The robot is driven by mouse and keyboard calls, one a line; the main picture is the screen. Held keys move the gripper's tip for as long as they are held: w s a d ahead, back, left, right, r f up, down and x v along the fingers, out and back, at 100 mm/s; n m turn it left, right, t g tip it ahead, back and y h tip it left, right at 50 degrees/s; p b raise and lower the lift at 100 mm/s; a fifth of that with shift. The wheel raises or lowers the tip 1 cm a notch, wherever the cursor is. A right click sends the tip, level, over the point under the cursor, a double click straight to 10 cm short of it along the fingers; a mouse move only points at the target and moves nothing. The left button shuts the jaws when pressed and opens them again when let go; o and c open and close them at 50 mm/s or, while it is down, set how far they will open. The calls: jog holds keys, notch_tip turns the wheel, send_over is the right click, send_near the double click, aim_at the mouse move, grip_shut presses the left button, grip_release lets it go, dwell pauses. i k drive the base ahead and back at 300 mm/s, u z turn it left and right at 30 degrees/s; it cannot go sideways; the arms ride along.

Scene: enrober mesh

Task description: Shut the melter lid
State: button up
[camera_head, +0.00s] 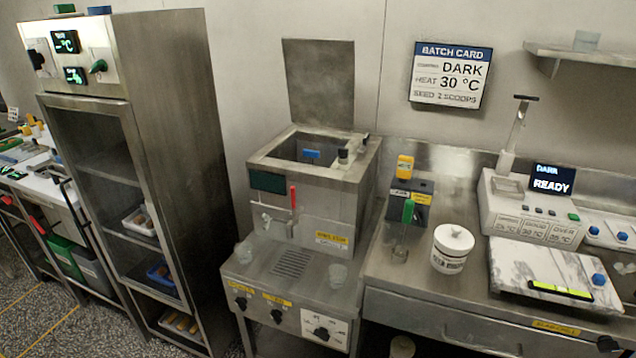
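A steel box-shaped machine (325,205), which I take to be the melter, stands in the middle of the view on a steel stand. Its flat grey lid (318,82) stands upright at the back edge against the wall, so it is open. The square opening (303,148) shows a dark tank with a small blue item (312,154) inside. A red-handled tap (293,197) is on its front. A yellow label on the front is too small to read surely. My gripper is not in view.
Small dark and white fittings (343,156) sit on the tank's right rim. A tall steel cabinet (175,130) stands at left. Cups (338,273) stand on the drip shelf.

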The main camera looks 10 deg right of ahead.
aim_at(320, 73)
jog(key=z, duration=0.05)
jog(key=k, duration=0.65)
jog(key=u, duration=0.1)
jog(key=i, duration=0.85)
jog(key=u, duration=0.75)
jog(key=i, duration=0.65)
jog(key=u, duration=0.3)
